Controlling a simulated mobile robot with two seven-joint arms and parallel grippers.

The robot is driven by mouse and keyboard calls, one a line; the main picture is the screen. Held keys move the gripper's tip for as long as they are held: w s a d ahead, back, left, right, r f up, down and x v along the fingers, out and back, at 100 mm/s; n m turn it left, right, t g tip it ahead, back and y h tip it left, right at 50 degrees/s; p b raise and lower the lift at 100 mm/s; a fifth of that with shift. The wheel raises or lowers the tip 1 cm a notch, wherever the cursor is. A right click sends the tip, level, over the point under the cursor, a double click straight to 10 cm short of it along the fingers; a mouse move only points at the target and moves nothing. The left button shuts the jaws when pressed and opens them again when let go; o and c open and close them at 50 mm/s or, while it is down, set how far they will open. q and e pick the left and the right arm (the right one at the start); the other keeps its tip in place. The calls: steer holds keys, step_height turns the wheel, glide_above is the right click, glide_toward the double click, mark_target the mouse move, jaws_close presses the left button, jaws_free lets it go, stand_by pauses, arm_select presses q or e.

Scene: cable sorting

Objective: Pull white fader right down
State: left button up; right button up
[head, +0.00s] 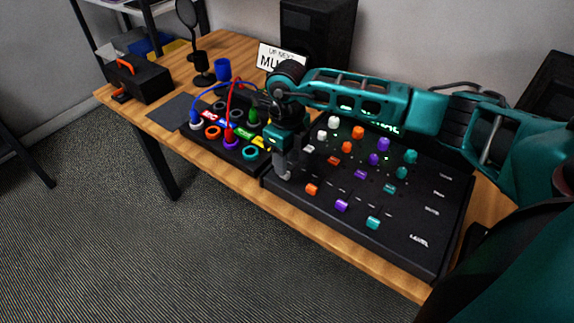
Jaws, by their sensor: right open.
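The black mixer panel (425,205) lies on the table with rows of white, orange, purple and teal controls. In the front row I see an orange fader cap (312,189), a purple one (341,205) and a teal one (373,222). My right gripper (283,173) points down at the panel's front left corner, at the left end of this row. It is open. No white fader cap shows there; the gripper covers that spot, so I cannot tell whether it touches the cap. White knobs (333,122) show farther back. My left gripper is out of view.
Left of the mixer, a black patch box (190,139) holds coloured sockets with blue and red cables. A blue cup (222,69), a black toolbox (150,84), a sign (268,58) and a speaker (318,35) stand farther back. The wooden table's front edge (330,256) is clear.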

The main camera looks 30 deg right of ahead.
step_height(320, 180, up, 10)
steer(key=shift+f, duration=0.25)
stand_by(0.4)
